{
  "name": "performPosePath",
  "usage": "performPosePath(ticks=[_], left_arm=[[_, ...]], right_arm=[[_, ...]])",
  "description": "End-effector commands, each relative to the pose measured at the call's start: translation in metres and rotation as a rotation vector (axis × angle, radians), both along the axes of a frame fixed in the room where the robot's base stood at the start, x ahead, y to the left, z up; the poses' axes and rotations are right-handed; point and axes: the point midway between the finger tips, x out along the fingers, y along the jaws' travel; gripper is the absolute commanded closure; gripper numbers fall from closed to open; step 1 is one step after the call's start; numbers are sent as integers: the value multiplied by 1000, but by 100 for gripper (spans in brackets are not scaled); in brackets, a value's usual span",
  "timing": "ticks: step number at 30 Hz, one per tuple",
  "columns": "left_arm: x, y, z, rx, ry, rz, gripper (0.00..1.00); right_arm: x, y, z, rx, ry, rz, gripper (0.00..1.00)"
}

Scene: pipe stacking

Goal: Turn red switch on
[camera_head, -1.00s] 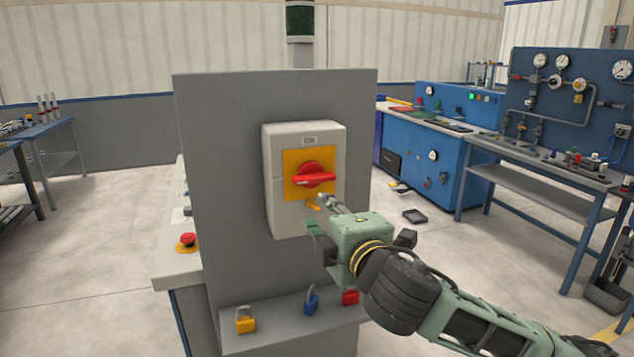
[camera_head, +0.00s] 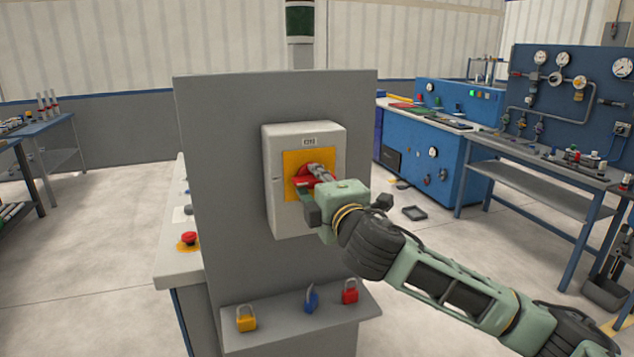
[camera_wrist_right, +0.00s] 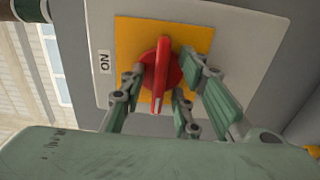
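The red rotary switch (camera_head: 303,181) sits on a yellow plate (camera_head: 293,160) on a light grey box (camera_head: 285,222). My right gripper (camera_head: 319,176) is in front of it and hides much of the red handle in the head view. In the right wrist view, the red handle (camera_wrist_right: 161,75) stands between the spread green fingers of my right gripper (camera_wrist_right: 162,82), with gaps on both sides. An "ON" label (camera_wrist_right: 104,62) shows beside the yellow plate. My left gripper is not in view.
The box is mounted on a grey upright panel (camera_head: 225,200). A ledge below holds a yellow padlock (camera_head: 246,322), a blue padlock (camera_head: 311,300) and a red padlock (camera_head: 349,294). A red push button (camera_head: 188,240) is on the bench to the left.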

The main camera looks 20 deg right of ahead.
Motion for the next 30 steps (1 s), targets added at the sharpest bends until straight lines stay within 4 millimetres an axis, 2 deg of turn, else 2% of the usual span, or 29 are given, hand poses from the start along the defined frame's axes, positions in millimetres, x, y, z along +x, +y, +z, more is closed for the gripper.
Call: performPosePath(ticks=[3,13,23,30], left_arm=[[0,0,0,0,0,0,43],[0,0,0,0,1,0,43],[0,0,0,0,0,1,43],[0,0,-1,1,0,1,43]], right_arm=[[0,0,0,0,0,0,72],[0,0,0,0,1,0,100],[-1,0,-1,8,2,0,100],[0,1,-2,87,7,2,100]])
